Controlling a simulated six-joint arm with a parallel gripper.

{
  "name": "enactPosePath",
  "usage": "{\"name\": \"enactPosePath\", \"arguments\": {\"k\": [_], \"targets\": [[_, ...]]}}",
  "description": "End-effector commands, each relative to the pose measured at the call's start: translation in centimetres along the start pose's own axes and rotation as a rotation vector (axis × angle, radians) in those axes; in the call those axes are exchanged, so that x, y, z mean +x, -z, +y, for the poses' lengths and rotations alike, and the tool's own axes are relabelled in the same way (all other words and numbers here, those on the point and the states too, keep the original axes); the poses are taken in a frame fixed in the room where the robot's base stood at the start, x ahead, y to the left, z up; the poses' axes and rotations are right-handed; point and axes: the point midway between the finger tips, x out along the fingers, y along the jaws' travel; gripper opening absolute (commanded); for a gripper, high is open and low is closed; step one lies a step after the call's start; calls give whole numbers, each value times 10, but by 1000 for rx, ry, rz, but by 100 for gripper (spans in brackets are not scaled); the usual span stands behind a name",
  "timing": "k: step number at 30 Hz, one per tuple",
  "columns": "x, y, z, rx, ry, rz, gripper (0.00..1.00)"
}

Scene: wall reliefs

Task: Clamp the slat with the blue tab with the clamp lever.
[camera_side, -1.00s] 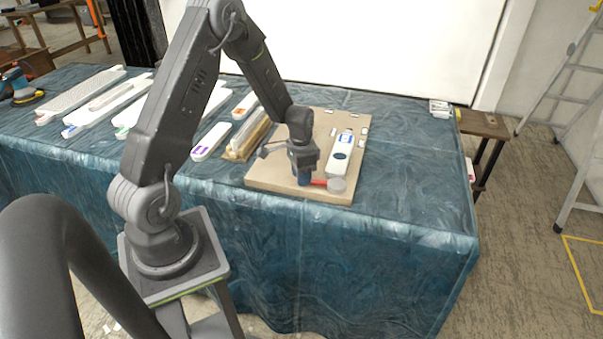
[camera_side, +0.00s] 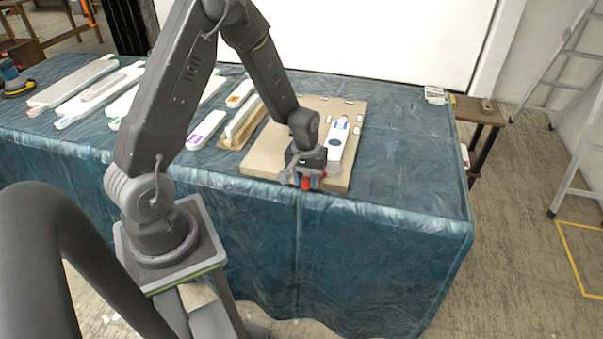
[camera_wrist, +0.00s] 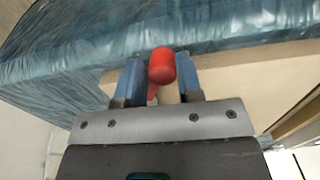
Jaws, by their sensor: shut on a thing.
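My gripper (camera_wrist: 162,80) is shut on the red clamp lever (camera_wrist: 163,66), which sits between its blue fingers in the wrist view. In the side view my gripper (camera_side: 308,180) is at the front edge of the tan board, with the red lever (camera_side: 306,184) at its tips. The white slat with the blue tab (camera_side: 338,143) lies on the board (camera_side: 270,163), just right of my gripper. Its near end is close to my gripper and partly hidden by it. The clamp's base is hidden, so I cannot tell whether it presses on the slat.
A wooden rack with an upright slat (camera_side: 243,121) stands left of the board. Slats with purple (camera_side: 207,129) and orange (camera_side: 240,93) tabs lie on the blue-covered table. Small white pieces sit around the board. The table's right side (camera_side: 415,150) is mostly clear.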

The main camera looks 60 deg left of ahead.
Motion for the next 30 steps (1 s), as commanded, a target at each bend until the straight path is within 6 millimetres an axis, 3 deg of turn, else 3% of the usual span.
{"name": "enactPosePath", "arguments": {"k": [15,30], "targets": [[-1,-2,36,-447,-10,28,0],[0,0,50,-624,-11,32,0]]}}
